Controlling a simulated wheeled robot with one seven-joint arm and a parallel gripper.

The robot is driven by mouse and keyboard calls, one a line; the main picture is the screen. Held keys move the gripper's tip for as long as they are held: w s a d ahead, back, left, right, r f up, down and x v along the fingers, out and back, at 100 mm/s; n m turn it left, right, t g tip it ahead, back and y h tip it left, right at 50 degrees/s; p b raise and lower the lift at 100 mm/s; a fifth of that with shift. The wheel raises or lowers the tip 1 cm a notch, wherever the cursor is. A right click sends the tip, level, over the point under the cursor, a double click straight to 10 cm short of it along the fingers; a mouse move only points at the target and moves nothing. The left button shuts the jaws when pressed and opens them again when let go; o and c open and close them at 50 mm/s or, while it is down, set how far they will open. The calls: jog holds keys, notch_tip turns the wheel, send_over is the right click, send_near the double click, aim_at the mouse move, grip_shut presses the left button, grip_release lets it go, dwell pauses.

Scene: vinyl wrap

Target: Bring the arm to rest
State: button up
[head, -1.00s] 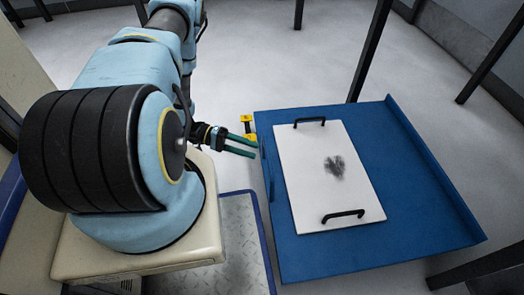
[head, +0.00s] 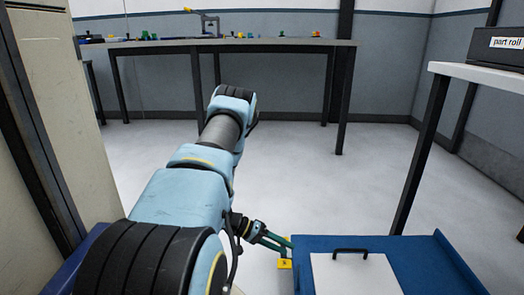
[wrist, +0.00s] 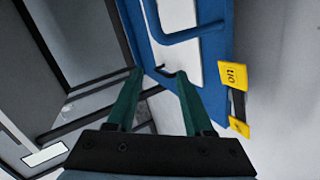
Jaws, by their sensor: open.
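My arm (head: 190,195) is folded on the left of the head view, its blue links reaching forward and its wrist bent back to the right. My gripper (head: 287,247) is beside the left edge of the blue tray (head: 425,262). In the wrist view my gripper (wrist: 158,75) shows two green fingers spread apart with nothing between them. The tray's blue side (wrist: 218,62) lies beyond and to the right of the fingers.
A white board (head: 340,275) with a black handle lies on the tray. A yellow tag (wrist: 233,76) hangs at the tray's side. A workbench (head: 270,44) with small parts stands at the back. A white table (head: 470,72) with a dark box is at right. Open floor lies between.

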jog(key=w+a+r+t+y, duration=0.35)
jog(key=w+r+t, duration=0.35)
jog(key=w, duration=0.4)
jog(key=w+a+r+n+t+y, duration=0.1)
jog(key=a+r+y, duration=0.2)
jog(key=r, duration=0.2)
jog(key=w+a+r+n+y, duration=0.1)
jog(key=a+r+y, duration=0.15)
jog(key=r, duration=0.25)
jog(key=s+a+r+n+y, duration=0.1)
jog(key=s+a+r+y, duration=0.2)
jog(key=s+a+r, duration=0.35)
jog(key=s+d+r+g, duration=0.1)
jog(key=s+r+g, duration=0.15)
jog(key=s, duration=0.65)
jog(key=s+d+r+g, duration=0.15)
jog(key=s+r, duration=0.25)
jog(key=s, duration=0.5)
notch_tip(320, 180, up, 35)
jog(key=p, duration=3.6)
jog(key=shift+w+a+f+n, duration=0.15)
jog(key=shift+w+a+n, duration=0.15)
jog(key=shift+w+n, duration=0.1)
